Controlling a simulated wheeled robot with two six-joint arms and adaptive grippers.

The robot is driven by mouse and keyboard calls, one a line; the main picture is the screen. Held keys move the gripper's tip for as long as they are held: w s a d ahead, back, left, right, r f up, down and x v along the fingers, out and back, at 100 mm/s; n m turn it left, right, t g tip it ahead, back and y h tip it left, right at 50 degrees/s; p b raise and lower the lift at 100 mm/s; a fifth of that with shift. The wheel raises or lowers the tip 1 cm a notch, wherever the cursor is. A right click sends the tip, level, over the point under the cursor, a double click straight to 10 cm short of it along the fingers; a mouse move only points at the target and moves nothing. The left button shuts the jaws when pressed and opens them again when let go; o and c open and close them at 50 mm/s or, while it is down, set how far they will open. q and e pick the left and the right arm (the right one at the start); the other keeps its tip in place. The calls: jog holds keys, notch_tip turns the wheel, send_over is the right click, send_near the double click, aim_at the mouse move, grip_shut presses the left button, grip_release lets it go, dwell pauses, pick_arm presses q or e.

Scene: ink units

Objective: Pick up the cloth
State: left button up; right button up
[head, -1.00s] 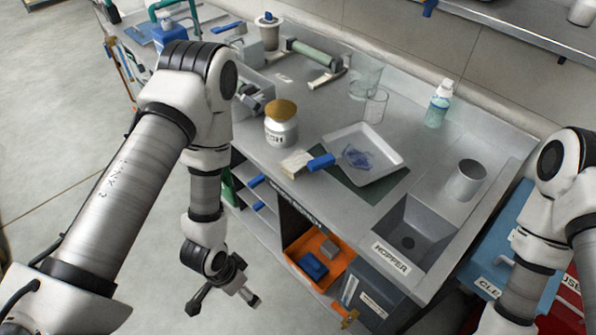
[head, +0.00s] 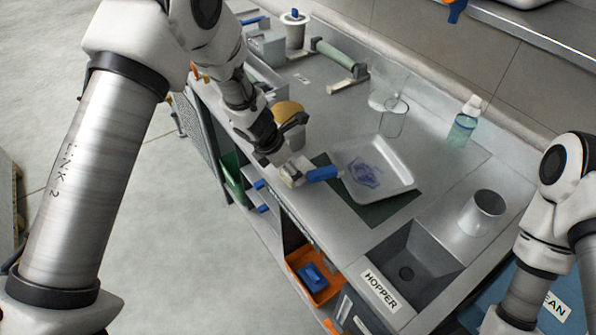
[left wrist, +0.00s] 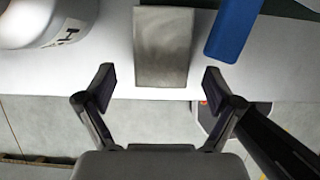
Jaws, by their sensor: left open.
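The cloth (head: 291,173) looks like a small pale folded pad at the front edge of the grey counter (head: 440,170). It also shows in the left wrist view (left wrist: 163,45) as a beige-grey rectangle, upper centre. My left gripper (head: 287,142) is above the counter's front edge, close to the cloth and partly covering it in the head view. In the left wrist view its open fingers (left wrist: 160,80) are spread wider than the cloth, one toward each side, with nothing between the tips. My right arm shows at the right, but its gripper is out of frame.
A blue block or handle (head: 322,174) lies right beside the cloth. A white tray (head: 405,180) with a blue smear is beyond it. A labelled jar (left wrist: 35,22) with a brown top stands left of the cloth. The hopper sink (head: 420,262) is to the right.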

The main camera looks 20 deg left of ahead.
pick_arm(q)
jog(key=shift+x, duration=0.8)
jog(key=shift+s, duration=0.1)
jog(key=shift+c, duration=0.4)
jog(key=c, duration=1.2)
jog(key=shift+o, duration=0.2)
jog(key=shift+s+r, duration=0.1)
jog(key=shift+r, duration=0.05)
